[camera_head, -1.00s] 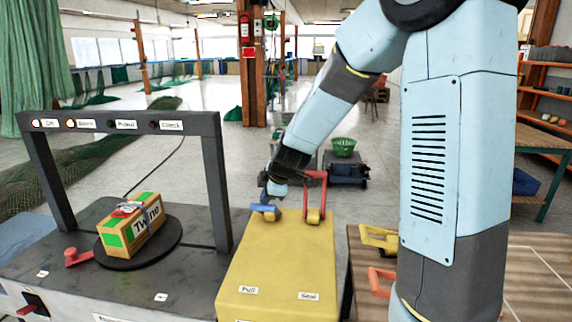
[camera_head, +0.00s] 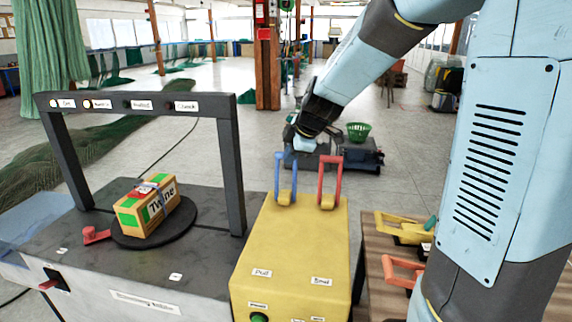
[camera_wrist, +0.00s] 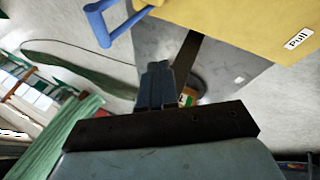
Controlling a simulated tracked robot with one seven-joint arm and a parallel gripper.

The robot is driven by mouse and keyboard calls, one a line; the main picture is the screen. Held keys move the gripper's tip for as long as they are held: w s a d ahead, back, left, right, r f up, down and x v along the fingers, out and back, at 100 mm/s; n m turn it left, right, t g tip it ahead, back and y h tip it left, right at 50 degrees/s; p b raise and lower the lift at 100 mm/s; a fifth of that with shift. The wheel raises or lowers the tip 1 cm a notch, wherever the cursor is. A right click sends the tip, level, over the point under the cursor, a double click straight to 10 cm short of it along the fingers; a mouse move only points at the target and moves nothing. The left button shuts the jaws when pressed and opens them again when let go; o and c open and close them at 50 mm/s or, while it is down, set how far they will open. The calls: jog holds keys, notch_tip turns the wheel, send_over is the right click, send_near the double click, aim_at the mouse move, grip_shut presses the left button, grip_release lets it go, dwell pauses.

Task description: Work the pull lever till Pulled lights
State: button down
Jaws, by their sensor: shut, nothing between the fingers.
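The blue pull lever (camera_head: 285,178) stands upright on the yellow box (camera_head: 300,245), above the Pull label (camera_head: 262,273). My gripper (camera_head: 298,140) is above and beyond the lever in the head view. In the wrist view, its fingers (camera_wrist: 156,85) are together and empty, apart from the blue lever (camera_wrist: 103,24) at upper left. The Pulled lamp (camera_head: 127,104) on the dark frame is dark. The two lamps to its left (camera_head: 86,104) are lit.
A red Seal lever (camera_head: 330,180) stands right of the blue one. The box marked Twine (camera_head: 150,208) sits on a round plate at left. A table (camera_head: 372,250) with yellow and orange tools stands at right.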

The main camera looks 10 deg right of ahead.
jog(key=shift+v, duration=1.65)
jog(key=shift+f, duration=0.1)
dwell(0.3)
jog(key=w+d+m+g+y, duration=0.1)
jog(key=w+d+g, duration=0.1)
jog(key=w, duration=0.6)
jog(key=w+d+r+m+g, duration=0.1)
jog(key=w+d+g, duration=0.2)
jog(key=w, duration=0.6)
jog(key=w+d+g+y, duration=0.1)
jog(key=w+d+g, duration=0.2)
jog(key=w, duration=0.6)
jog(key=shift+r+m+g+y, duration=0.3)
jog(key=shift+r+m+g, duration=0.1)
jog(key=shift+g, duration=0.3)
jog(key=s+a+f, duration=0.6)
jog(key=f, duration=0.3)
jog(key=shift+s, duration=0.3)
